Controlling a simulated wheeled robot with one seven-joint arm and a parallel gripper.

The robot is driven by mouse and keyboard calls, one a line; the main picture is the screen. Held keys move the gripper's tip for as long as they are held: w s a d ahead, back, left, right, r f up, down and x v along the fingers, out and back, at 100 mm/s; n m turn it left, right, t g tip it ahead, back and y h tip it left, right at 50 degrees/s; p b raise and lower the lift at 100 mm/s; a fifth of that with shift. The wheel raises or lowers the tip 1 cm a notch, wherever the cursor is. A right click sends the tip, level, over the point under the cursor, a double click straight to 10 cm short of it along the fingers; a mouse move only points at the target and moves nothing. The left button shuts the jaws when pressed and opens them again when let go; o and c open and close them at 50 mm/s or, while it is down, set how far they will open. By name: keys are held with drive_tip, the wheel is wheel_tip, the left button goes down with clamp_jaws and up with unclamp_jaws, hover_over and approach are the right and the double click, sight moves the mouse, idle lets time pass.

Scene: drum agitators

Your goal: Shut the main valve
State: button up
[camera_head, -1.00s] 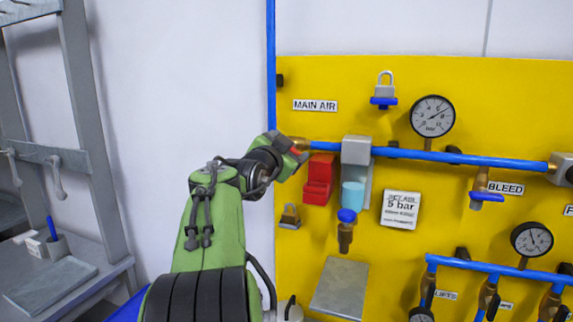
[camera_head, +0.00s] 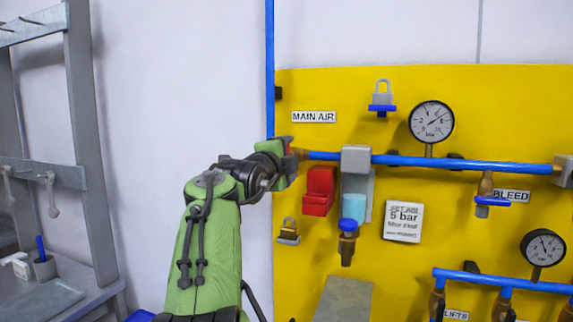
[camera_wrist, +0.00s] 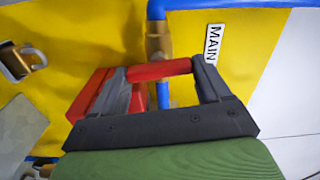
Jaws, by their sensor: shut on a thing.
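The main valve is a brass body (camera_wrist: 159,45) with a red handle (camera_wrist: 160,68), on a blue pipe beside the MAIN AIR label (camera_head: 314,117). In the wrist view the handle lies crosswise to the pipe, between the two fingers of my gripper (camera_wrist: 165,80). My gripper is shut on the handle. In the head view my gripper (camera_head: 289,158) is at the left end of the horizontal blue pipe and hides most of the valve there.
A red block (camera_head: 319,190) is fixed just right of my gripper, with the grey and blue filter unit (camera_head: 356,185) beyond it. A brass padlock (camera_head: 289,231) hangs below. A gauge (camera_head: 431,122) sits above the pipe. The white wall to the left is clear.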

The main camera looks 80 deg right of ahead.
drive_tip(key=shift+f+m, duration=0.1)
drive_tip(key=shift+m, duration=0.5)
drive_tip(key=o, duration=1)
drive_tip(key=a+b, duration=0.1)
drive_tip(key=a, duration=0.4)
drive_tip(key=w+a+b, duration=0.1)
drive_tip(key=a, duration=0.4)
drive_tip(key=a+b, duration=0.1)
drive_tip(key=a, duration=0.4)
drive_tip(key=shift+w+a, duration=0.25)
drive_tip(key=shift+a, duration=0.05)
drive_tip(key=shift+w, duration=0.1)
